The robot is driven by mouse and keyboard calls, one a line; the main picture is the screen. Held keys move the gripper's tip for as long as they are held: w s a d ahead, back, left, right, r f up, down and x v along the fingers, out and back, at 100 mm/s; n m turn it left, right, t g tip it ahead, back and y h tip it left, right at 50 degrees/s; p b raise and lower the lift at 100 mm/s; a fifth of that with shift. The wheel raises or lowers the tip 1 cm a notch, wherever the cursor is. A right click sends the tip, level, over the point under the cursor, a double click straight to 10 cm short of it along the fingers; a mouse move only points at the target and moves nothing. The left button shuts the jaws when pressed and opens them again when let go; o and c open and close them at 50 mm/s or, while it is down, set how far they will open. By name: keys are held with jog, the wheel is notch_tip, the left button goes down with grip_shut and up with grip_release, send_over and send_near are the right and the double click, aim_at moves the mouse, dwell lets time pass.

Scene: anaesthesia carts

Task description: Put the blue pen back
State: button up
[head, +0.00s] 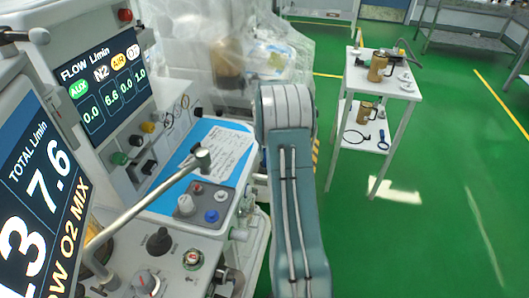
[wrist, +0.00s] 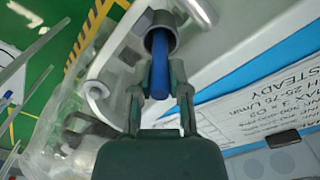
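The blue pen (wrist: 160,68) shows in the wrist view between the two fingers of my gripper (wrist: 160,82). The fingers close in on both sides of it and appear shut on it. The pen's far end reaches into the mouth of a grey round holder (wrist: 158,28). How deep it sits inside cannot be told. In the head view my arm hides the gripper, the pen and the holder.
The anaesthesia machine's displays (head: 101,82) and knobs (head: 186,204) are at left in the head view. A paper sheet (head: 212,150) lies on its blue worktop. A white cart (head: 400,92) with brown jugs stands at right, with open green floor around it.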

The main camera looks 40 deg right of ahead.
jog(key=o, duration=0.3)
jog(key=shift+o, duration=0.2)
notch_tip(320, 180, up, 12)
jog(key=s+a+r+t, duration=0.1)
jog(key=a+r, duration=0.7)
jog(key=a, duration=0.2)
jog(key=s+a+r+n+t, duration=0.15)
jog(key=s+a+r, duration=0.25)
jog(key=s+a, duration=0.45)
jog(key=s+a+r+t, duration=0.25)
jog(key=s+a, duration=0.35)
jog(key=a, duration=0.5)
jog(key=s+a+f, duration=0.2)
jog(key=s+a, duration=0.3)
jog(key=s, duration=0.4)
jog(key=shift+s+a+f+n+t, duration=0.25)
jog(key=shift+s+a+n+t, duration=0.05)
jog(key=shift+a+n, duration=0.1)
